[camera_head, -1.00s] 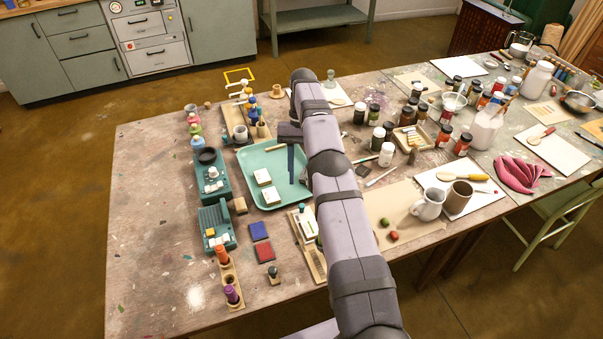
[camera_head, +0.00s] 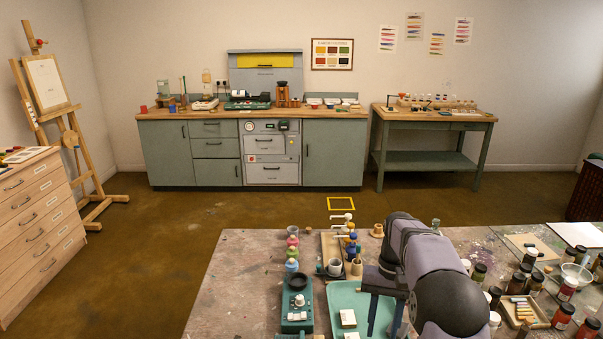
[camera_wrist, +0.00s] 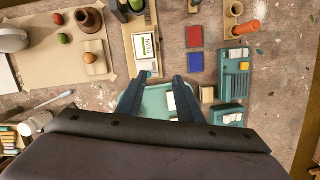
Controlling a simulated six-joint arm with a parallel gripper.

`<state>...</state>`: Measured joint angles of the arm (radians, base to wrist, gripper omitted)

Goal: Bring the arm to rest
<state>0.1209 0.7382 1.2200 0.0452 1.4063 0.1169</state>
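My gripper (camera_head: 385,318) hangs over the teal tray (camera_head: 345,295) at the near edge of the head view, and the lower part of the tray is cut off. In the wrist view my gripper's two dark fingers (camera_wrist: 150,84) stand apart with nothing held between them. The tray shows beneath them there (camera_wrist: 128,103), partly hidden by my wrist. A white block (camera_head: 348,318) lies on the tray left of the fingers; a white block (camera_wrist: 171,102) also shows beside them in the wrist view. My arm reaches across the table from the bottom right.
A teal device with a black dish (camera_head: 298,283) stands left of the tray. Dark jars (camera_head: 478,273) crowd the table on the right. The table's left part (camera_head: 240,270) is bare. A cabinet bench (camera_head: 215,155) stands along the far wall.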

